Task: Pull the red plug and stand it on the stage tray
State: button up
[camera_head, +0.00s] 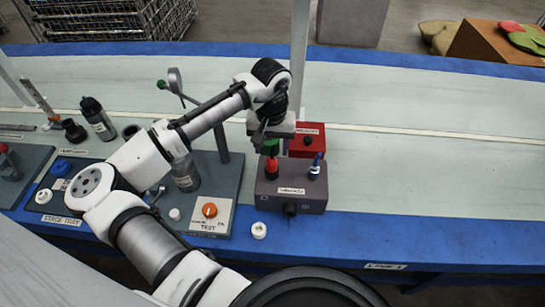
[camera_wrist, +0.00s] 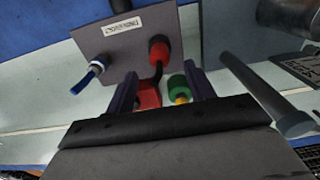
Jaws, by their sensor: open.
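The red plug (camera_head: 271,168) stands in the left socket of the grey pump box (camera_head: 291,199). In the wrist view, the red plug (camera_wrist: 159,50) sits on the box's face, beyond my fingertips, with a dark tube or stem running from it. My gripper (camera_head: 271,140) is above and behind the plug in the head view. The wrist view shows my gripper (camera_wrist: 158,82) with its fingers apart and not touching the plug. The stage tray (camera_head: 88,215) is the labelled grey panel at the left, with a blue knob and a white ring on it.
A blue plug (camera_head: 316,163) stands beside the red one. A green piece (camera_wrist: 178,89) shows close to my right finger; whether they touch is unclear. A red box (camera_head: 307,145) stands behind the pump box. A bottle (camera_head: 186,175) and a post (camera_head: 218,135) stand to the left.

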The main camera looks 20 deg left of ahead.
aim_at(272, 158)
notch_tip(272, 158, down, 7)
jog(key=shift+f+p, duration=0.15)
jog(key=shift+p, duration=0.25)
grip_shut()
dwell(0.5)
jog(key=shift+r+p, duration=0.7)
jog(key=shift+p, duration=0.05)
dwell(0.5)
jog(key=shift+r+p, duration=1.9)
jog(key=shift+r, duration=0.15)
